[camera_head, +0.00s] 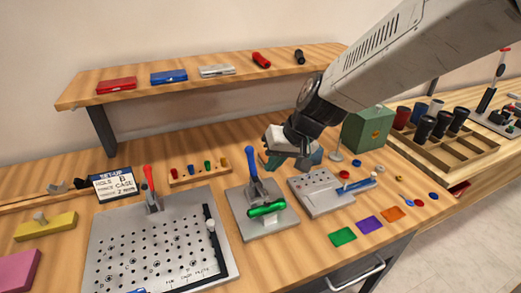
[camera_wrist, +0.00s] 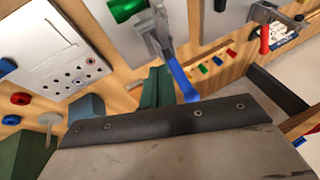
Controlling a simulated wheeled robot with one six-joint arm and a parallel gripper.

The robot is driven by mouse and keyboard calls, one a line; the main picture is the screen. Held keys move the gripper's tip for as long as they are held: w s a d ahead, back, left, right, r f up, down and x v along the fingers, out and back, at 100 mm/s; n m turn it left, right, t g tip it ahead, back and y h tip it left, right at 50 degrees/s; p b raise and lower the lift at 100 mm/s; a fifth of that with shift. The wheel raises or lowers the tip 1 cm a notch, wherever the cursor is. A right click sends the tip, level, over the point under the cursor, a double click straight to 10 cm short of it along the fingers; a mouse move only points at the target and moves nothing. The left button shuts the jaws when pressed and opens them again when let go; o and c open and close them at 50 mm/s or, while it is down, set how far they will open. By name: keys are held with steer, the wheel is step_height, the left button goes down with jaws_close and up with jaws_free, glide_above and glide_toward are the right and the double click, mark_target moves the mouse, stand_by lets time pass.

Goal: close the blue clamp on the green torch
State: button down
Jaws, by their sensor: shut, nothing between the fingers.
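The blue clamp (camera_head: 251,161) stands on a grey plate (camera_head: 240,222), its blue handle pointing up. The green torch (camera_head: 267,209) lies across a small block in front of the clamp on the same plate. I cannot tell whether the clamp's arm presses on the torch. In the wrist view the blue handle (camera_wrist: 181,79) is just beyond my fingers, and the green torch (camera_wrist: 127,8) is partly cut off at the top. My gripper (camera_head: 264,163) is shut and empty, a little right of and behind the handle; its green fingers show in the wrist view (camera_wrist: 156,87).
A red-handled clamp (camera_head: 150,180) stands on a perforated plate (camera_head: 105,250) to the left. A light fixture plate (camera_head: 312,199) with holes is to the right. A small wooden rack (camera_head: 199,176) of coloured pegs is behind. A green box (camera_head: 367,130) stands behind right.

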mark_target(252, 165)
steer(key=f+m+g+y, duration=0.1)
steer(key=w+d+f+m+g+y, duration=0.1)
steer(key=f+m+g+y, duration=0.1)
steer(key=m, duration=0.1)
steer(key=shift+w+d+f+y, duration=0.3)
steer(key=shift+w+d+f, duration=0.05)
steer(key=w+d+r+m+t+y, duration=0.2)
steer(key=w+d+m+y, duration=0.25)
steer(key=w+y, duration=0.25)
steer(key=s+a, duration=0.2)
steer(key=a, duration=0.7)
steer(key=shift+a+f, duration=0.15)
steer(key=shift+a, duration=0.25)
steer(key=shift+s+a+m, duration=0.1)
steer(key=shift+m, duration=0.15)
